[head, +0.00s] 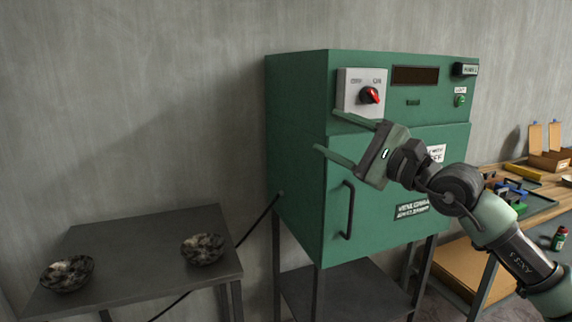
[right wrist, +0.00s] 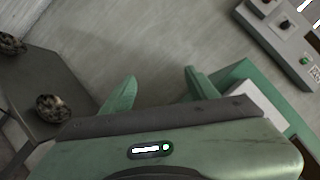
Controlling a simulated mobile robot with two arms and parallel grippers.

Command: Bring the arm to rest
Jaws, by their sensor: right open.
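My right gripper (head: 326,131) is open and empty in the head view. It is raised in front of the green cabinet (head: 300,150), with its fingers pointing left, below the red knob. The right arm comes in from the lower right. In the right wrist view the two fingers (right wrist: 160,90) are spread apart with nothing between them, and bare wall shows beyond. My left gripper is not in view.
Two dark speckled bowls, one (head: 67,273) at left and one (head: 203,249) at right, sit on a dark table (head: 140,232). The cabinet has a red knob (head: 369,95) and a door handle (head: 348,210). A workbench (head: 540,205) with tools stands at right.

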